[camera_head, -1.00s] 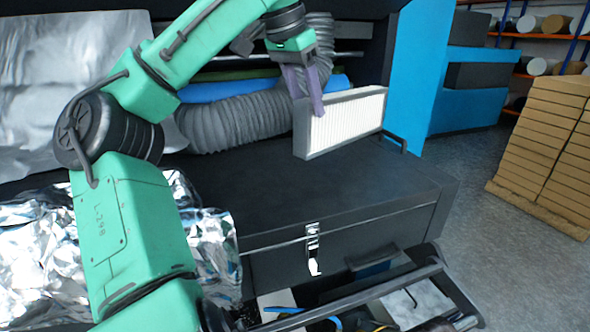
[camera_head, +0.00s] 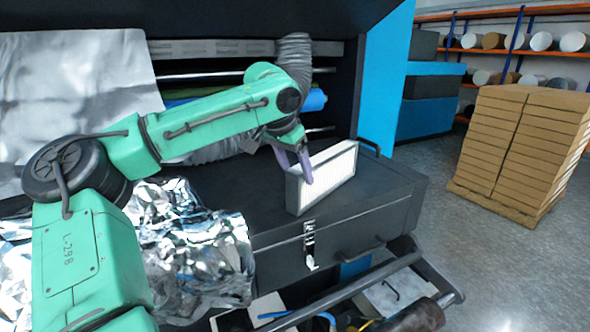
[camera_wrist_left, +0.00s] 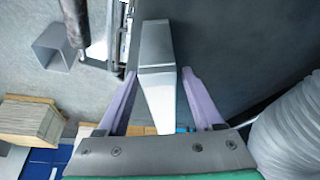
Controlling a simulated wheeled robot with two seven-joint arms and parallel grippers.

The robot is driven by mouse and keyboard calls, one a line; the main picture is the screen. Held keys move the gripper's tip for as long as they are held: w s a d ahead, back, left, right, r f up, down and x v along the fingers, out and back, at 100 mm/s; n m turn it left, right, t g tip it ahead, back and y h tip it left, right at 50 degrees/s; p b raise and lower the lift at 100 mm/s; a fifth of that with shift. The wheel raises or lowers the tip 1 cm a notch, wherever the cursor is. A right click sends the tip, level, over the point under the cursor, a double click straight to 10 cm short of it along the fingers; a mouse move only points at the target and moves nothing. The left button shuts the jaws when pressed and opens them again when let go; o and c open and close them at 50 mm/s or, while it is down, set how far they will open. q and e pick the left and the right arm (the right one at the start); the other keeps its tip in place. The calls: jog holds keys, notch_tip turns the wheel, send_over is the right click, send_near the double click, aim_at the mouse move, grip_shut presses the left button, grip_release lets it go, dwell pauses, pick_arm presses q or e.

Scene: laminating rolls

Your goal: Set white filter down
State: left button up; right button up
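The white filter (camera_head: 330,175), a pleated white panel in a grey frame, stands upright on its long edge on top of the dark case (camera_head: 385,188) in the head view. Its near left corner is close to the case's front edge. My left gripper (camera_head: 294,164) is at the filter's left end, with one purple finger on each side. In the left wrist view the filter (camera_wrist_left: 156,50) shows end-on between the fingers (camera_wrist_left: 158,85), with a narrow gap on both sides, so the gripper looks open around it. My right gripper is not in view.
A metal latch (camera_head: 310,245) is on the case's front. Crumpled silver foil (camera_head: 190,250) lies to the left. An open drawer (camera_head: 350,310) with tools is below. A grey hose (camera_head: 295,60) rises behind my arm. Stacked cardboard (camera_head: 520,150) stands on the floor at right.

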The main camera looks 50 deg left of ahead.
pick_arm(q)
jog(key=shift+w+a+f, duration=0.1)
jog(key=shift+w, duration=0.1)
jog(key=b+v, duration=0.1)
jog(key=v, duration=1.1)
jog(key=shift+r, duration=0.3)
